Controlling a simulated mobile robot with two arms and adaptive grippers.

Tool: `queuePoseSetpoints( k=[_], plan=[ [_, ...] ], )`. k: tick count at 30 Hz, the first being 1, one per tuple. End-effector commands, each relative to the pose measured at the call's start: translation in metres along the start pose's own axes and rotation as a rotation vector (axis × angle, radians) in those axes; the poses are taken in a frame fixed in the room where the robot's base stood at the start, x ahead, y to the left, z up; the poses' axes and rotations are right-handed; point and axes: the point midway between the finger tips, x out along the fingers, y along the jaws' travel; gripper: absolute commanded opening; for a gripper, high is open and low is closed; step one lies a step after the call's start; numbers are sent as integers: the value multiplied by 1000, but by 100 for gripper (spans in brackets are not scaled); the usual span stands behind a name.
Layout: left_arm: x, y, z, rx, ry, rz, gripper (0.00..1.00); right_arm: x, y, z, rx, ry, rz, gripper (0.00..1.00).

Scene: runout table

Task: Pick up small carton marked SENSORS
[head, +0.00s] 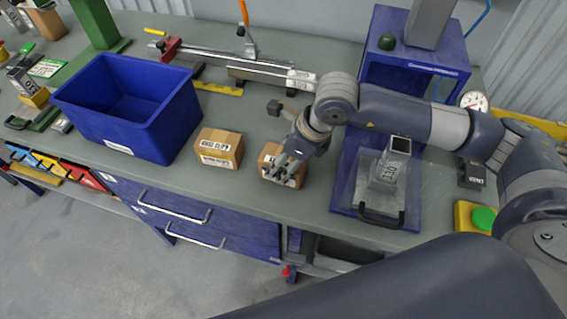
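Two small brown cartons stand on the grey bench. One carton (219,148) stands free just right of the blue bin, with a white printed label on its front. I cannot read the word on it. The other carton (268,156) is to its right, near the bench's front edge, partly hidden by my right gripper (282,169). Its label is also mostly covered. My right gripper points down over this second carton, its fingers at the carton's top and front. I cannot tell whether they grip it or only straddle it. My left gripper is not in view.
A blue open bin (127,106) stands left of the cartons. A blue press frame (364,177) with a clear guard stands right of the gripper. A rail with a slider (272,74) lies behind. A green button on a yellow box (482,218) is at the right.

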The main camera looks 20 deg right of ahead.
Motion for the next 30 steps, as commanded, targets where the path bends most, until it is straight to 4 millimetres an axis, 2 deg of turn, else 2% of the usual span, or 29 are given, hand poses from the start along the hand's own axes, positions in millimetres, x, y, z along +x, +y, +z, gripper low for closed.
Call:
queuePoseSetpoints(
  k=[1, 2, 3, 14, 17, 24, 30],
  plan=[
    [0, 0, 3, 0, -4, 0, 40, 0, 0, 0, 0, 0, 0, 30],
    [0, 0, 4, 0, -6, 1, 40, 0, 0, 0, 0, 0, 0, 23],
    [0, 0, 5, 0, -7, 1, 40, 0, 0, 0, 0, 0, 0, 22],
    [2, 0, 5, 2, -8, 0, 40, -7, -1, 4, -1, -4, -3, 22],
    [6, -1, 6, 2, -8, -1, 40, -20, -1, 10, -3, -6, -4, 22],
    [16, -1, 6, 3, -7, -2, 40, -65, -1, 29, -3, -7, -4, 22],
    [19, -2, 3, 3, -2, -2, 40, -89, 0, 37, -1, -2, -2, 22]
  ],
)
